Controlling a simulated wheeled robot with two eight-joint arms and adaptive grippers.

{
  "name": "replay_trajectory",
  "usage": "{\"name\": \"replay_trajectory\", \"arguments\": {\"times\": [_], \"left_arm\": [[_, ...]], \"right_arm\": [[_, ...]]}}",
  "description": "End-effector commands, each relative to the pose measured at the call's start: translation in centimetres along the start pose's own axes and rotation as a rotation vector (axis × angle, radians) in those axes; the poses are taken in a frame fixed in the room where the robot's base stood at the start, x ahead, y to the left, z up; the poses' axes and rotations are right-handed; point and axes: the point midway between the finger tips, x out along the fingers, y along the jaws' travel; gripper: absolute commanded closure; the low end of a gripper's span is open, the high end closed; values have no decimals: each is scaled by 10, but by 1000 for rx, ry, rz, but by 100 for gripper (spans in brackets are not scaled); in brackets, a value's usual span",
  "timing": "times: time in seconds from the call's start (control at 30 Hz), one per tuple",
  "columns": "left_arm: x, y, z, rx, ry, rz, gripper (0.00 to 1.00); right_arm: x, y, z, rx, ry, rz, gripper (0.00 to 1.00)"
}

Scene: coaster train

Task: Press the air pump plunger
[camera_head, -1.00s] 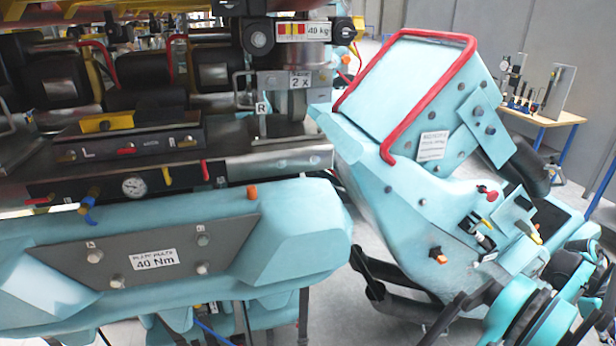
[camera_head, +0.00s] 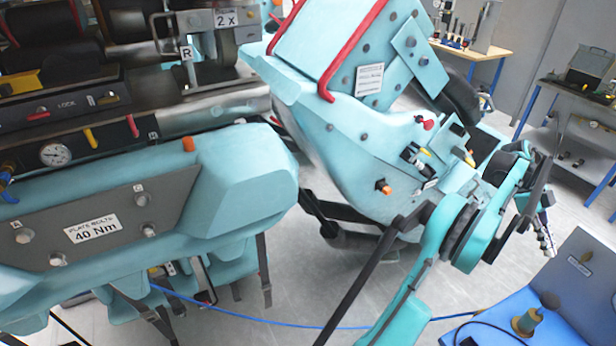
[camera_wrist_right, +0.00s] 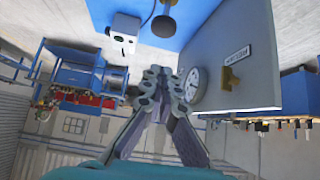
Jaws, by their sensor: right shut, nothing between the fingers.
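A small pump-like device (camera_head: 526,320) with a beige body and dark round knob stands on a blue surface (camera_head: 485,328) at the lower right of the head view. I take it for the air pump. The right wrist view shows a dark round knob (camera_wrist_right: 163,26) on a blue surface, beyond my fingers and apart from them; it seems to be the plunger's. My right gripper (camera_head: 547,247) is shut and empty, pointing down above and beside the grey upright panel. Its fingers meet in the wrist view (camera_wrist_right: 160,76). My left gripper is out of view.
A grey panel (camera_head: 592,275) stands upright beside the pump; the wrist view shows a gauge (camera_wrist_right: 195,85) and a brass fitting (camera_wrist_right: 231,78) on it. A blue hose (camera_head: 250,319) crosses the floor. The teal coaster car (camera_head: 350,150) and a bench (camera_head: 585,95) stand behind.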

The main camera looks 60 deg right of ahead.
Motion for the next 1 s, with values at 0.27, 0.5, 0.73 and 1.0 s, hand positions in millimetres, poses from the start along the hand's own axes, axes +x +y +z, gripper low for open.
{"name": "replay_trajectory", "arguments": {"times": [0.27, 0.5, 0.73, 1.0], "left_arm": [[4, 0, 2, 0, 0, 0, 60], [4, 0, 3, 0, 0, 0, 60], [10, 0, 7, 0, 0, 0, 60], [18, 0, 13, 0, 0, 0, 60]], "right_arm": [[-8, 0, -9, 0, 0, 0, 100], [-3, 0, -9, 0, 0, 1, 100], [34, 1, -8, 2, -1, 2, 100], [92, 1, -8, 2, 0, 2, 100]]}}
